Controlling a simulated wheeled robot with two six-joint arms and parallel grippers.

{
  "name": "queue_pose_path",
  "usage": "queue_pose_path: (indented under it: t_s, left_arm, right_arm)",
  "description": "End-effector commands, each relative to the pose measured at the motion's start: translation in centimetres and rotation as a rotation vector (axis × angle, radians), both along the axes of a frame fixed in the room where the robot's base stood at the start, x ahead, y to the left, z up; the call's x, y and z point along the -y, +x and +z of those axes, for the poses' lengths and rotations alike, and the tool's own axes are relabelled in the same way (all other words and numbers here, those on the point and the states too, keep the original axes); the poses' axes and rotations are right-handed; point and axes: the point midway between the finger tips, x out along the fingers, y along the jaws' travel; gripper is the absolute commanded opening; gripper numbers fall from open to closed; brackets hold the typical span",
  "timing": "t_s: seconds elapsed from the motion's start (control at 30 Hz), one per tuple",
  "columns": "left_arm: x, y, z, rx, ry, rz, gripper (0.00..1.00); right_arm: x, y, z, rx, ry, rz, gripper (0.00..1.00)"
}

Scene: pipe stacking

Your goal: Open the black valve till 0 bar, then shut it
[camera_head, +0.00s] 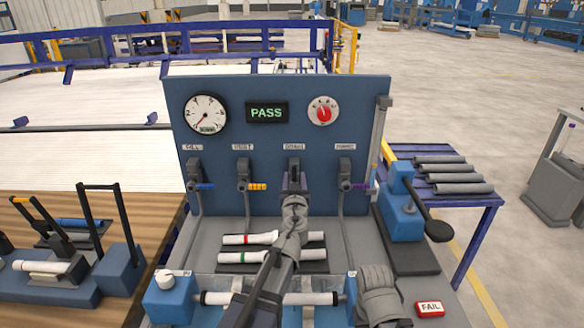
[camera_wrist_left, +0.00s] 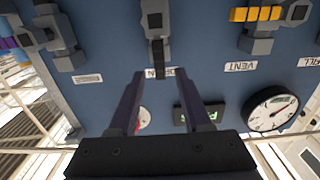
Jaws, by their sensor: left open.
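The black valve (camera_wrist_left: 158,58) is on the blue panel (camera_head: 345,90), under a label. Its handle points straight up the panel, between my left fingers in the wrist view; the fingers show no contact with it. My left gripper (camera_head: 293,173) is open and hides most of this valve in the head view; it also shows in the wrist view (camera_wrist_left: 161,77).
The blue (camera_head: 204,187), yellow (camera_head: 257,186) and purple (camera_head: 360,186) valve handles point sideways. The display (camera_head: 267,112) reads PASS. A red knob (camera_head: 323,113) is at the upper right. Pipes (camera_head: 250,239) lie below the panel. A blue press (camera_head: 402,200) with a black lever stands at the right.

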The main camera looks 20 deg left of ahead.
Motion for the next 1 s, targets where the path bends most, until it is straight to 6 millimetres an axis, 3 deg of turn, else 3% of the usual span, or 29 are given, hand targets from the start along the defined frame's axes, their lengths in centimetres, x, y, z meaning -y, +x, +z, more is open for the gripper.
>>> queue_pose_path:
  t_s: [0.27, 0.7, 1.0]
  left_arm:
    - [-0.3, 1.1, 0.0, 0.000, 0.000, 0.001, 0.49]
    - [-2.0, 7.0, 0.0, -0.001, 0.000, 0.002, 0.49]
    - [-2.2, 7.5, 0.0, -0.001, 0.000, 0.001, 0.49]
  right_arm:
    - [0.0, 0.0, 0.0, 0.000, 0.000, 0.000, 0.00]
    - [0.0, 0.0, 0.0, 0.000, 0.000, 0.000, 0.00]
    - [0.0, 0.0, 0.0, 0.000, 0.000, 0.000, 0.00]
